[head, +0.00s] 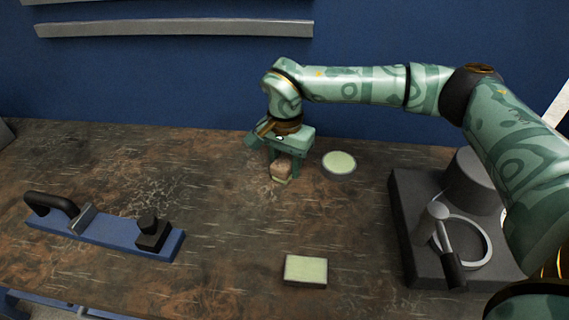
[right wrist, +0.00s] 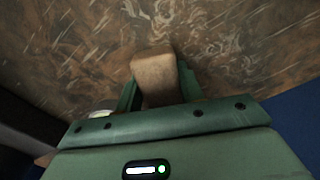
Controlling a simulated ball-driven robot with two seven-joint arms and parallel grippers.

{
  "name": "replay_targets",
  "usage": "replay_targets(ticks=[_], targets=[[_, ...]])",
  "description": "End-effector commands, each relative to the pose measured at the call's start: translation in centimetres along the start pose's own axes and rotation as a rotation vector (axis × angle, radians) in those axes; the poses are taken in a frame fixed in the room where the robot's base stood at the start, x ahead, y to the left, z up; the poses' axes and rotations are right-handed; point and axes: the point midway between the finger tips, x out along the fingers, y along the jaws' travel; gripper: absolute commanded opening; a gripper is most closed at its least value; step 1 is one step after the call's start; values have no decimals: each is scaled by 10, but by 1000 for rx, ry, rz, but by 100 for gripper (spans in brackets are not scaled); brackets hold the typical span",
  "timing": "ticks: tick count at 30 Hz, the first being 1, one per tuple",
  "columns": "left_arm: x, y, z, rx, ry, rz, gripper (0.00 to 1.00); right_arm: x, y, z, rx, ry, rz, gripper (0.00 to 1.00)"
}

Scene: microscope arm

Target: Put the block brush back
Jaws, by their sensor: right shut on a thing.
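The block brush (head: 281,173) is a small tan wooden block with a pale lower edge. My right gripper (head: 285,163) is shut on it, pointing down at the back middle of the table. I cannot tell whether the brush touches the tabletop. In the right wrist view the tan block (right wrist: 155,78) sits between the fingers of my right gripper (right wrist: 158,88). A round grey piece with a pale green top (head: 339,162) stands just right of the gripper. A rectangular piece with a pale green top (head: 305,270) lies at the front middle. My left gripper is not in view.
A blue hand plane (head: 108,238) with a black handle and knob lies at the left. A dark grey fixture (head: 408,235) with a cylinder, ring and lever stands at the right. A blue wall (head: 180,80) rises behind. The tabletop (head: 225,245) between them is clear.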

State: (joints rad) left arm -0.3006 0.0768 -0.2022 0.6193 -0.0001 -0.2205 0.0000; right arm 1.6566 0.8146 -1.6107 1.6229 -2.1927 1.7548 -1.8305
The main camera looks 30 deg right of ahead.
Motion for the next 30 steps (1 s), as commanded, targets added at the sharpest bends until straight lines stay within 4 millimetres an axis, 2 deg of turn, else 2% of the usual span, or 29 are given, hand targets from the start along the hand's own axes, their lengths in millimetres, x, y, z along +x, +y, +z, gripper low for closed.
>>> replay_targets(ticks=[4,5,6,7,17,20,30], targets=[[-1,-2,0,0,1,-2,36,2,0,0,0,0,1,16],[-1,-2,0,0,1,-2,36,2,0,0,1,0,1,43],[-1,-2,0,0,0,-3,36,2,0,0,1,0,0,54],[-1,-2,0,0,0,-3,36,2,0,0,1,0,1,60],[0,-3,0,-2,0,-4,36,-1,0,0,0,0,-1,60],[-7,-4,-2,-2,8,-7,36,-18,0,0,1,2,-4,60],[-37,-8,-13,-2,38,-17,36,-98,0,0,1,3,-5,60]])
